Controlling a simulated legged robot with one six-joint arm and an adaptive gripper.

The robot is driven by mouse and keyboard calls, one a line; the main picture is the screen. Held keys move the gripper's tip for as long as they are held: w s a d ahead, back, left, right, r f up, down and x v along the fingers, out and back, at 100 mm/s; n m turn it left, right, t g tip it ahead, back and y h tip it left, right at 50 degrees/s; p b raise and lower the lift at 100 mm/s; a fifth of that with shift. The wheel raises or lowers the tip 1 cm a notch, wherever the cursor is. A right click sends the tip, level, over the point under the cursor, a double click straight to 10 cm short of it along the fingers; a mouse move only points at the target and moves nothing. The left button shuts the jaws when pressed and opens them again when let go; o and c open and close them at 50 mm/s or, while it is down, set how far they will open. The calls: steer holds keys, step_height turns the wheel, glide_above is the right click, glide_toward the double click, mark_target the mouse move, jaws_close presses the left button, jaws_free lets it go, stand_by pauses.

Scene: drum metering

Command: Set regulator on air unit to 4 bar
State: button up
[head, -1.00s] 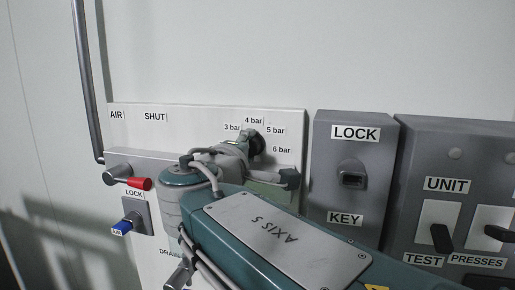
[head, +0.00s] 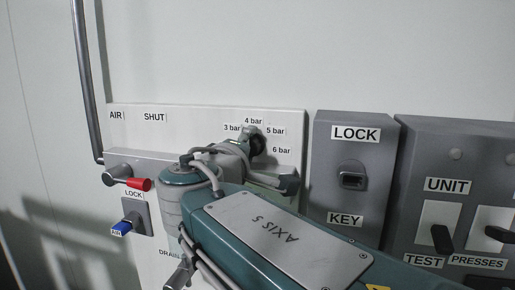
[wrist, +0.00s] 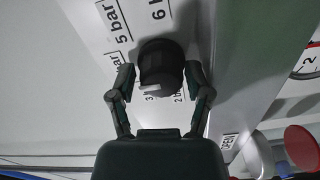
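The regulator is a black round knob (wrist: 160,62) with a white pointer mark. In the wrist view the mark lies on the knob's lower left side, towards the partly hidden 3 bar and 4 bar labels; the exact setting is hard to tell. The knob also shows in the head view (head: 257,144), partly behind my gripper. In the wrist view my gripper (wrist: 161,80) has one finger on each side of the knob, with narrow gaps that look open. Whether either finger touches it is hard to tell. The air unit panel (head: 205,118) is pale, with bar labels around the knob.
A red-tipped handle (head: 138,184) and a blue-tipped lock lever (head: 122,227) sit left of my arm. A grey LOCK/KEY box (head: 352,150) and a grey UNIT box (head: 450,155) stand to the right. A vertical pipe (head: 86,80) runs at the left.

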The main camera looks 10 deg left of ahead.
steer(key=shift+a+f, duration=0.1)
steer(key=shift+f, duration=0.3)
